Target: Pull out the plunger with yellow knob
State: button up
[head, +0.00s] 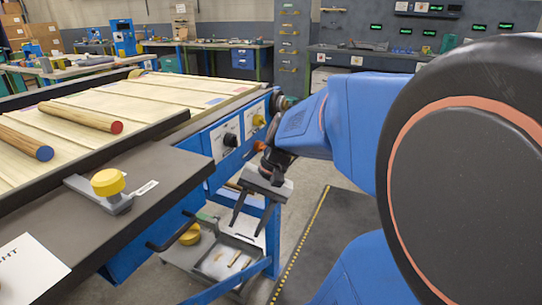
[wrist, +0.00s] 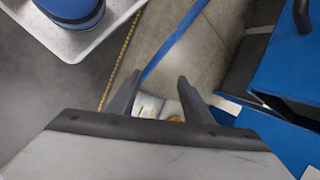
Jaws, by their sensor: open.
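Several yellow knobs show in the head view. One round yellow knob (head: 108,182) sits on a grey bracket on the dark bench top at the left. Another yellow knob (head: 190,235) is low at the bench's blue side, near a black handle. A smaller yellow knob (head: 259,120) is on the blue front panel, near a black knob (head: 230,140) and an orange knob (head: 259,146). I cannot tell which one belongs to the plunger. My gripper (head: 247,230) is open and empty, pointing down beside the bench. In the wrist view my gripper (wrist: 160,84) has nothing between its fingers.
Wooden rods with a blue end (head: 20,140) and a red end (head: 80,117) lie on the slatted bed. A lower shelf (head: 225,262) with a tray stands under my gripper. The floor to the right has a dark mat (head: 335,215) with a yellow edge line.

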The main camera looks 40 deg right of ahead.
jog(key=w+d+r+m+t+y, duration=0.1)
jog(key=w+d+m+t+y, duration=0.2)
jog(key=d+m, duration=0.35)
jog(key=w+d+m+t+y, duration=0.2)
jog(key=w+d+m+t, duration=0.15)
jog(key=d, duration=0.65)
jog(key=s+d+m+t+h, duration=0.25)
jog(key=d+m+t, duration=0.2)
jog(key=d, duration=0.65)
jog(key=s+d+m+t+h, duration=0.1)
jog(key=s+d+m+t, duration=0.35)
jog(key=d, duration=0.65)
jog(key=x, duration=1.7)
jog(key=shift+a+f, duration=0.1)
jog(key=shift+f, duration=0.15)
